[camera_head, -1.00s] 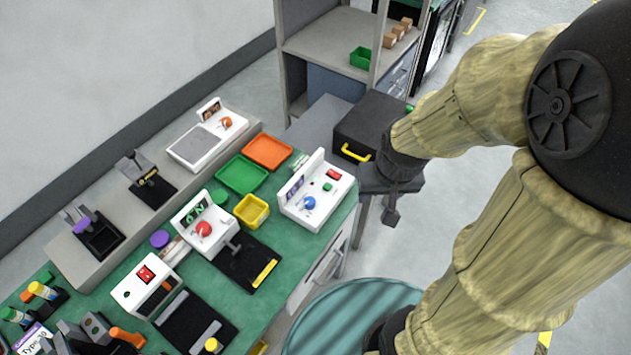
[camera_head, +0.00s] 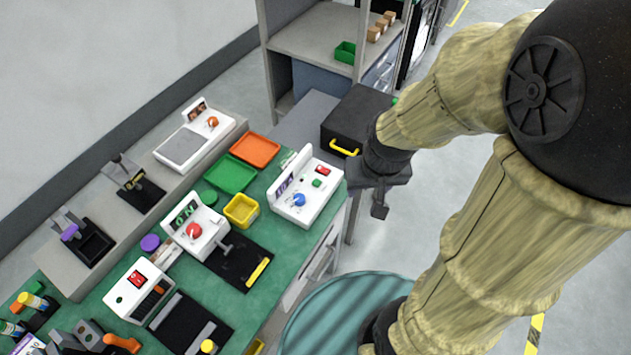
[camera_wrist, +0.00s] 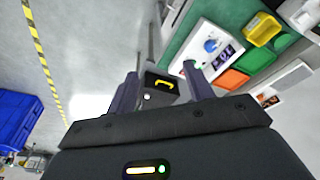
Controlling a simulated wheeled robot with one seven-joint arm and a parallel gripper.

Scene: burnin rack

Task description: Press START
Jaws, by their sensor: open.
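A white control box (camera_head: 302,203) with a blue knob (camera_head: 299,199), a small green button (camera_head: 317,183) and a red display or switch (camera_head: 322,170) stands at the right end of the green bench. It also shows at the upper right of the wrist view (camera_wrist: 203,62). I cannot read a START label on it. A second white box (camera_head: 128,301) with a red display stands further left on the bench. My gripper (camera_head: 380,207) is beside the bench, right of the first box and apart from it. In the wrist view its two fingers (camera_wrist: 163,90) are spread with nothing between them.
A black case (camera_head: 350,125) with a yellow handle stands behind my gripper. A yellow bin (camera_head: 241,212), green tray (camera_head: 230,174) and orange tray (camera_head: 255,150) lie left of the first box. A device with a red button (camera_head: 193,230) is nearby. Floor on the right is open.

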